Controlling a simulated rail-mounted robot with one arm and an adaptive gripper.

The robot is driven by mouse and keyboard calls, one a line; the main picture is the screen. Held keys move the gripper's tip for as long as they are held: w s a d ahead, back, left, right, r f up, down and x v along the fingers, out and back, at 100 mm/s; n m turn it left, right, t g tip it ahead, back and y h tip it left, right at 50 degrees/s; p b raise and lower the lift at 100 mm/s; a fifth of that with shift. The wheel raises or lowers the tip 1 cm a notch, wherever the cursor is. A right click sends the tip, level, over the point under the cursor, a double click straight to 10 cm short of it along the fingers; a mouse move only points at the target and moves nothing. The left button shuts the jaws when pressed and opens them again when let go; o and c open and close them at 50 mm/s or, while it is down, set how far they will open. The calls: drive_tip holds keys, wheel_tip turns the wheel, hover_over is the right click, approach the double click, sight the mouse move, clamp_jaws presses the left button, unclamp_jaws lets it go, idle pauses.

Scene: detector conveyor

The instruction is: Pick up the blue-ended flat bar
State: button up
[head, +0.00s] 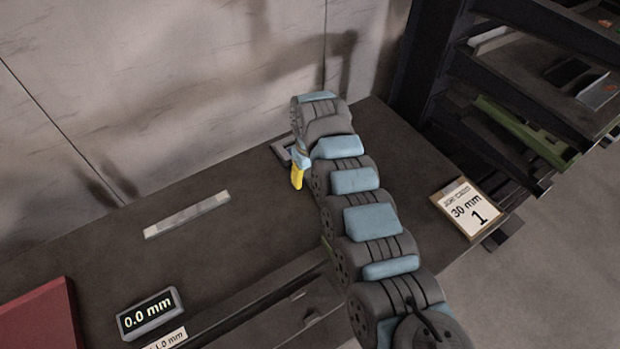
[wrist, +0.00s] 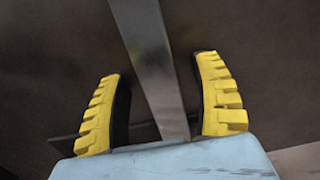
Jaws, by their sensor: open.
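A grey metal flat bar (wrist: 150,60) runs lengthwise between my fingers in the wrist view, from the top edge down to the pale blue gripper body. Its lower end is hidden there, and I see no blue end on the part in view. My gripper (wrist: 160,95) is open, with one yellow finger on each side of the bar and a gap on both sides. In the head view my gripper (head: 297,178) points down over the far part of the dark table, showing one yellow finger. A grey piece (head: 281,152) shows just behind it, mostly hidden by the arm.
Another grey flat bar (head: 187,215) lies on the dark table (head: 110,235) to the left. A display reading 0.0 mm (head: 150,313) and a red block (head: 42,322) are at front left. A "30 mm 1" sign (head: 467,208) stands right, near a dark shelf rack (head: 520,90).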

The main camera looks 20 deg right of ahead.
clamp_jaws()
drive_tip(key=shift+r, duration=0.1)
idle(0.4)
